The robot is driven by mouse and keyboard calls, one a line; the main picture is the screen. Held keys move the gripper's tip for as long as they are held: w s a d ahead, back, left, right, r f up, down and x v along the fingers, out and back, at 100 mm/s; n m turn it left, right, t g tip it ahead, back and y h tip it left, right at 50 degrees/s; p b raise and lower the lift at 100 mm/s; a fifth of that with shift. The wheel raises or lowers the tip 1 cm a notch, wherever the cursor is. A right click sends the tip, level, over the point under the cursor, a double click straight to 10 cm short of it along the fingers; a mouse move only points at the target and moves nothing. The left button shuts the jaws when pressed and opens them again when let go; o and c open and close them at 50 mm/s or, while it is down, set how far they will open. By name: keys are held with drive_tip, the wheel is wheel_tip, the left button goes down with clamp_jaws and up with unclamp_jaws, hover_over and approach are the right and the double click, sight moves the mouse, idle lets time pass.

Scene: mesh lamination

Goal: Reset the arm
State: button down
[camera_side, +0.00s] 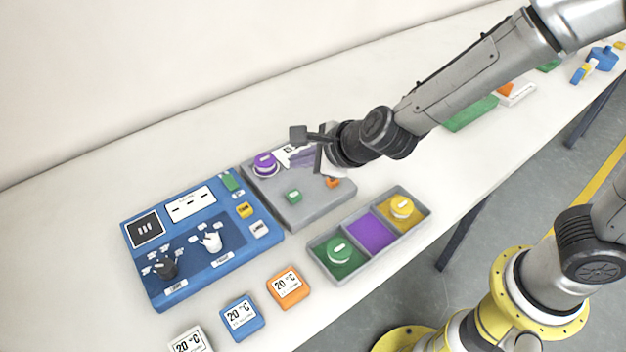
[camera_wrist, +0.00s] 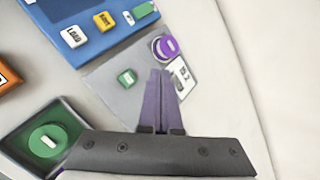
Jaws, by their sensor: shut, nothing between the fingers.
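My gripper (camera_side: 303,160) hangs over the back right of a grey panel (camera_side: 305,207) in the side view. In the wrist view its two purple fingers (camera_wrist: 160,76) are together with nothing held between them. The panel carries a round purple piece (camera_side: 265,163), a green button (camera_side: 293,196) and an orange button (camera_side: 334,182). In the wrist view the purple piece (camera_wrist: 166,47) is just past the fingertips, beside a white label (camera_wrist: 181,76). My gripper partly hides the label, and the orange button is hidden there.
A blue control panel (camera_side: 212,262) with dials adjoins the grey one. In front stands a three-part tray (camera_side: 322,262) with a green disc (camera_side: 340,250) and a yellow disc (camera_side: 401,207); its purple middle compartment is empty. Orange and blue temperature blocks (camera_side: 285,288) (camera_side: 241,316) lie near the front edge.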

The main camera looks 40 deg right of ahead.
drive_tip(key=s+d+r+n+t, duration=0.1)
drive_tip(key=d+r+n+t, duration=0.1)
drive_tip(key=d+r, duration=0.55)
drive_tip(key=s+d+r+n+t, duration=0.2)
drive_tip(key=d+r, duration=0.3)
drive_tip(key=r, duration=0.6)
drive_tip(key=s+d+f+n+g, duration=0.2)
drive_tip(key=s+d+n, duration=0.1)
drive_tip(key=s+n, duration=0.4)
drive_tip(key=s+d+f+n+g+h, duration=0.1)
drive_tip(key=s+d+f+n+g, duration=0.2)
drive_tip(key=s+n, duration=0.4)
drive_tip(key=s+d+f+n+g, duration=0.2)
drive_tip(key=s+d+f+n, duration=0.1)
drive_tip(key=s+n, duration=0.4)
drive_tip(key=shift+s+h, duration=0.4)
drive_tip(key=shift+s, duration=0.35)
drive_tip(key=shift+d+r, duration=0.1)
